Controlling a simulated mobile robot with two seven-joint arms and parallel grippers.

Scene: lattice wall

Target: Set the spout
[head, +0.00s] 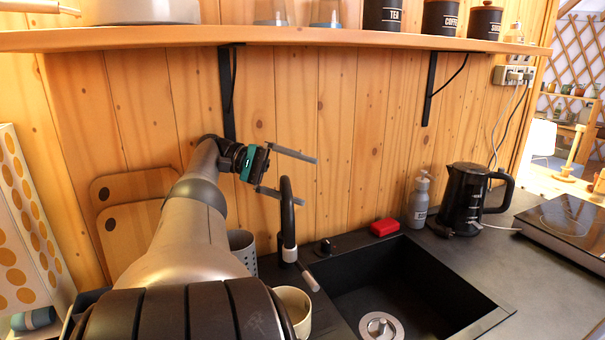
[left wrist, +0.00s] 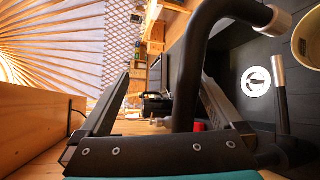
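The black faucet spout (head: 287,225) stands at the sink's left rear corner; its curved top bends toward the camera. In the left wrist view the spout tube (left wrist: 187,85) rises between my fingers, nearer the right finger, and curves right to a silver tip. A silver-ended lever (head: 310,278) sits low beside the faucet; it also shows in the left wrist view (left wrist: 280,85). My left gripper (head: 309,182) is open at the height of the spout's top, its fingers spread on either side of the tube; contact cannot be told. My right gripper is not in view.
The black sink (head: 465,305) lies right of the faucet. A red sponge (head: 384,227), a soap bottle (head: 419,200) and a kettle (head: 463,198) stand behind it. A grey perforated holder (head: 243,248) and a cream cup (head: 296,308) stand left. A shelf (head: 300,38) hangs above.

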